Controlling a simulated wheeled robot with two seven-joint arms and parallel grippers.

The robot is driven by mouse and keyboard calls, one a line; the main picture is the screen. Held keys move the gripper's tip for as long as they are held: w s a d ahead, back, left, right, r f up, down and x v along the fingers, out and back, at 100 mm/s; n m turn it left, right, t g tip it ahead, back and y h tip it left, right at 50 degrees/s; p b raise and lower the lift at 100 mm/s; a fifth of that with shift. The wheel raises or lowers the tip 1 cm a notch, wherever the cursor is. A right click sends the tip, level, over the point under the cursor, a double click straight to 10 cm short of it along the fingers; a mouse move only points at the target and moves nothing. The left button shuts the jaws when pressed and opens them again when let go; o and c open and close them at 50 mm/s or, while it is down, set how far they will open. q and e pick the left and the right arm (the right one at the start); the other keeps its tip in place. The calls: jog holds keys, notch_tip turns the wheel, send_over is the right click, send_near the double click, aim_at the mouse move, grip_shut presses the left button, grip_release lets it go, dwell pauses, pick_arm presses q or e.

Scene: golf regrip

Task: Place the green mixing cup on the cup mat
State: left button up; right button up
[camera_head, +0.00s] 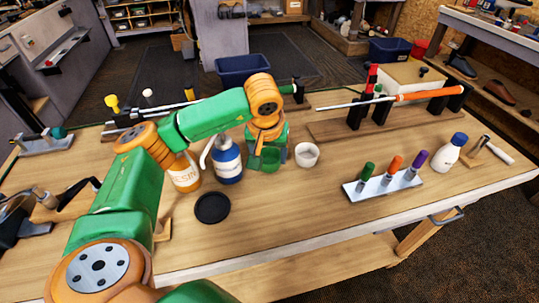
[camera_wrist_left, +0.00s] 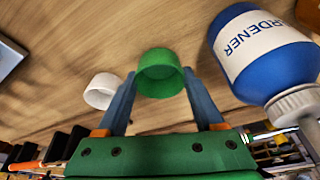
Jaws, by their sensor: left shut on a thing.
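The green mixing cup (camera_head: 267,161) is near the middle of the bench, between the blue bottle and a white cup. In the left wrist view the green cup (camera_wrist_left: 160,75) sits between the two grey-blue fingers of the gripper (camera_wrist_left: 156,80). I cannot tell whether the cup touches the bench or is slightly lifted. The round black cup mat (camera_head: 212,208) lies bare on the bench, nearer the front and left of the cup. My right gripper is not in view.
A white cup (camera_head: 307,154) is close right. A metal rack (camera_head: 375,189) holds three coloured-top tubes. The bench between mat and rack is clear.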

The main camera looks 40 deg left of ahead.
pick_arm(q)
jog(key=shift+f, duration=0.75)
jog(key=o, duration=1.3)
jog(key=shift+r, duration=0.1)
